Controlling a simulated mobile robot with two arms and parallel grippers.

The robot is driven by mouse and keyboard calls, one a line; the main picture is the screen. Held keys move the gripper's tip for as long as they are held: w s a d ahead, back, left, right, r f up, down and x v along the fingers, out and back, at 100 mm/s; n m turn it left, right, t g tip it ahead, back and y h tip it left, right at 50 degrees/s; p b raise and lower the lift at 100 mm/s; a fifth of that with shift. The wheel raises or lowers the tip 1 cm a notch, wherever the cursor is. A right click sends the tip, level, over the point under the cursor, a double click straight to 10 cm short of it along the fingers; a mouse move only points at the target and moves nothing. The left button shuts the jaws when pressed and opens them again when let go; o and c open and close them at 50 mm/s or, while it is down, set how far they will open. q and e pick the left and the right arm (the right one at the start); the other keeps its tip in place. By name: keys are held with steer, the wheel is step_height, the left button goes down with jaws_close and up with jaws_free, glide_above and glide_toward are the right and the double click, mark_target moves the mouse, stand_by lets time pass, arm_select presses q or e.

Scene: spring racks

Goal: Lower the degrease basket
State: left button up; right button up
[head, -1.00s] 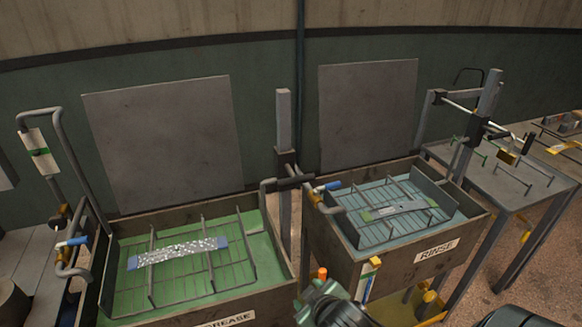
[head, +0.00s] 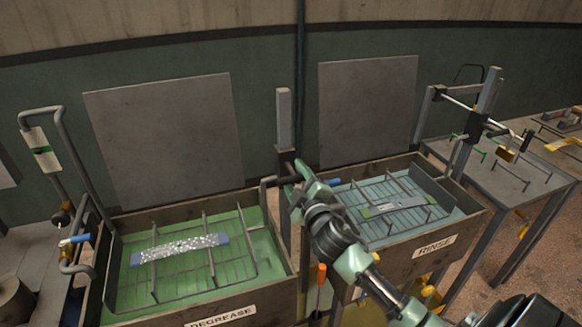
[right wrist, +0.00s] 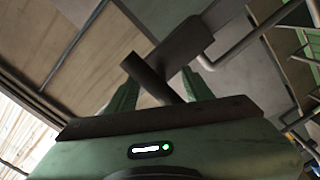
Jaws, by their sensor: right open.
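The degrease basket (head: 247,240), a grey wire rack, is at the left tank (head: 222,316) labelled DEGREASE, over or in green liquid; its exact height is unclear. A shiny speckled strip (head: 180,248) with blue ends lies across it. My right gripper (head: 298,182) is at the dark crossbar of the lift post (head: 284,120) between the two tanks. In the right wrist view, its green fingers (right wrist: 160,90) are open, with a dark bar handle (right wrist: 150,75) between them; contact is not visible. My left gripper is not in view.
The RINSE tank (head: 436,246) with its own rack stands right of my arm, partly hidden by it. A grey table (head: 500,170) is farther right. A bent pipe with a blue lever (head: 75,240) stands at the left.

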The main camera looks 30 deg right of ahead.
steer(key=shift+x, duration=1.5)
jaws_close()
step_height(320, 180, down, 17)
steer(key=b, duration=1.3)
steer(key=shift+a+r, duration=0.1)
steer(key=shift+r, duration=0.05)
steer(key=shift+s, duration=0.1)
steer(key=shift+f, duration=0.25)
jaws_free()
steer(key=shift+r, duration=0.15)
steer(key=shift+r, duration=0.15)
